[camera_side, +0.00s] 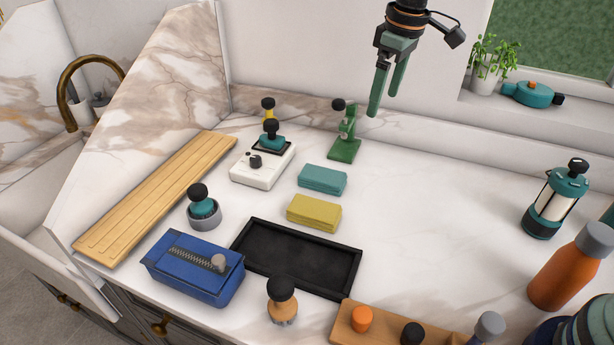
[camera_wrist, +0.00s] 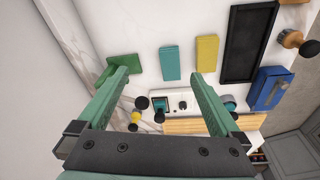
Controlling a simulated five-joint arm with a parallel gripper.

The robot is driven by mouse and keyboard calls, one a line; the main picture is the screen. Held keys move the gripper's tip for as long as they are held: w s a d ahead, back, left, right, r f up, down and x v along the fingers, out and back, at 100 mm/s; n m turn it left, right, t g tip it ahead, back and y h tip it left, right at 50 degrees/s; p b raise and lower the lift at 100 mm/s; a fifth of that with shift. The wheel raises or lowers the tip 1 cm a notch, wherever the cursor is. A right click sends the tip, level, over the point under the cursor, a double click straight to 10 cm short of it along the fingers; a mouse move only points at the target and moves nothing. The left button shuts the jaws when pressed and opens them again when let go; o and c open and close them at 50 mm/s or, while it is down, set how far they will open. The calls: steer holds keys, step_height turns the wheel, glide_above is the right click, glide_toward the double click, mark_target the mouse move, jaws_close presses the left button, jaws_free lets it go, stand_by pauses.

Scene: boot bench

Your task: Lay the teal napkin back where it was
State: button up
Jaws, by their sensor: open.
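The teal napkin (camera_side: 322,180) is a folded block lying flat on the white counter. It also shows in the wrist view (camera_wrist: 170,63), ahead of the fingers. A yellow folded napkin (camera_side: 314,212) lies just in front of it, with a small gap between them. My gripper (camera_side: 384,95) is open and empty, raised high above the back of the counter. Its two green fingers (camera_wrist: 162,84) stand wide apart in the wrist view. Neither finger touches anything.
The counter to the right is clear up to a lantern (camera_side: 556,200).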

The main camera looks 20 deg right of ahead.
steer(key=s+d+r+m+t, duration=0.25)
steer(key=s+d+r, duration=0.25)
steer(key=s, duration=0.4)
steer(key=s+d+f+m, duration=0.1)
steer(key=s+m, duration=0.1)
steer(key=s, duration=0.3)
steer(key=s+d+f+m+t, duration=0.1)
steer(key=s+d+f, duration=0.1)
steer(key=s, duration=0.4)
steer(key=shift+s+d+f+m, duration=0.15)
steer(key=shift+s+f+m, duration=0.15)
steer(key=shift+m, duration=0.05)
